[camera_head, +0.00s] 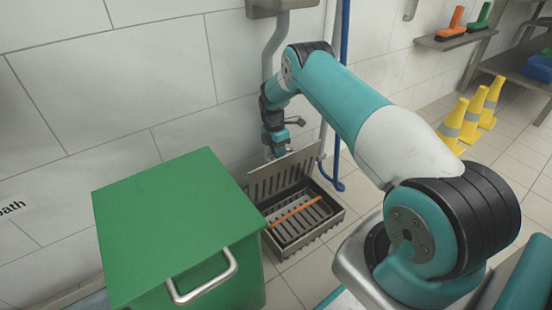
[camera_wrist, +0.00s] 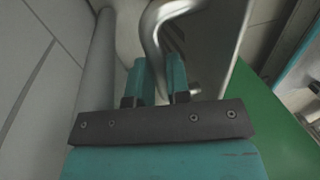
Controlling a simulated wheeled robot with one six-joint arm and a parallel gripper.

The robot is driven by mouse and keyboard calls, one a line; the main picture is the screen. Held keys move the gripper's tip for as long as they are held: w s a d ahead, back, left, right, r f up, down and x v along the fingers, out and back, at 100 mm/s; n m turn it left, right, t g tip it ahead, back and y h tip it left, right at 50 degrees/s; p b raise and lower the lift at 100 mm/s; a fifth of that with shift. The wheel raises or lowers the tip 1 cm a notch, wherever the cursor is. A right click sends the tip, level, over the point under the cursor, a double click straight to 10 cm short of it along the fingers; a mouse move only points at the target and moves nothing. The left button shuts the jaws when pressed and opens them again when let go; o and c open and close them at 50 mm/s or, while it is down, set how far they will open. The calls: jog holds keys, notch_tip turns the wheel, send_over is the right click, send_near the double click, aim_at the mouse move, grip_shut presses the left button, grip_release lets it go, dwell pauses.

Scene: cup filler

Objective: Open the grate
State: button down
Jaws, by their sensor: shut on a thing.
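The metal grate (camera_head: 284,179) is a slotted plate. In the head view it stands raised and tilted at the back of the metal drain box (camera_head: 322,228). My gripper (camera_head: 279,151) is at the grate's upper edge, partly hidden by the wrist. In the wrist view my gripper's two teal fingers (camera_wrist: 159,78) are shut on the curved metal handle (camera_wrist: 152,35) of the grate. The exact contact is partly hidden by the fingers.
An orange bar (camera_head: 296,211) lies across the open drain box. A green bin (camera_head: 175,220) with a metal handle stands close on the left. A blue hose (camera_head: 343,90) and a pipe run down the wall behind. Yellow cones (camera_head: 473,115) stand far right.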

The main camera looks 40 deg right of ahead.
jog(key=shift+w+a+f, duration=0.1)
jog(key=shift+a+f, duration=0.05)
jog(key=shift+f, duration=0.15)
jog(key=c, duration=1.1)
grip_release()
jog(key=shift+r, duration=0.1)
